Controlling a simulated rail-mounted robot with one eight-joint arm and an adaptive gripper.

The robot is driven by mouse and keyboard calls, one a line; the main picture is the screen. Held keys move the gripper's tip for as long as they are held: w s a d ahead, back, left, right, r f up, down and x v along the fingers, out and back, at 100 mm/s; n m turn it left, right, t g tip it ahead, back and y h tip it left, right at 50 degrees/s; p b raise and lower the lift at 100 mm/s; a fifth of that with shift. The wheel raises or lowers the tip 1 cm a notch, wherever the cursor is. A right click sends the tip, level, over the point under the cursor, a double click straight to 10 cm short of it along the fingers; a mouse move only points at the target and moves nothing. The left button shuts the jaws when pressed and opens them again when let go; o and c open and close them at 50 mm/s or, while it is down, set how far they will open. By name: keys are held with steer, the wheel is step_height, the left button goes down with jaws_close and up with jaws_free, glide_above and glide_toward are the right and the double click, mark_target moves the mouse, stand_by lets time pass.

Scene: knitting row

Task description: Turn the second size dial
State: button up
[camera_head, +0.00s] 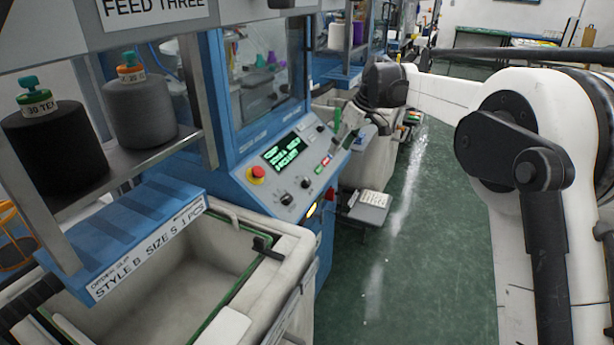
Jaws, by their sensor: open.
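The blue machine's sloped grey control panel (290,165) is at the picture's centre. Two black dials sit on its lower part: a left dial (286,198) and a right dial (305,184). Their markings are too small to read, and I cannot tell which one is the second size dial. My gripper (358,128) hangs beyond the panel's right end, up and to the right of both dials. It is open, looks empty, and appears apart from the dials. Its fingertips are small and hard to make out against the background.
A red stop button (256,174) stands left of the dials, below a lit green display (285,152). Small coloured buttons lie to their right. A grey bin (180,275) is at front left, with yarn cones (140,112) on a shelf above. The green floor (430,220) is open to the right.

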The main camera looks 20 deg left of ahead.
steer(key=n, duration=0.1)
glide_toward(308, 181)
steer(key=shift+g, duration=0.3)
steer(key=x, duration=0.3)
steer(key=p+x, duration=0.1)
steer(key=x, duration=0.5)
steer(key=shift+w+a+f, duration=0.1)
steer(key=shift+w+f, duration=0.15)
jaws_close()
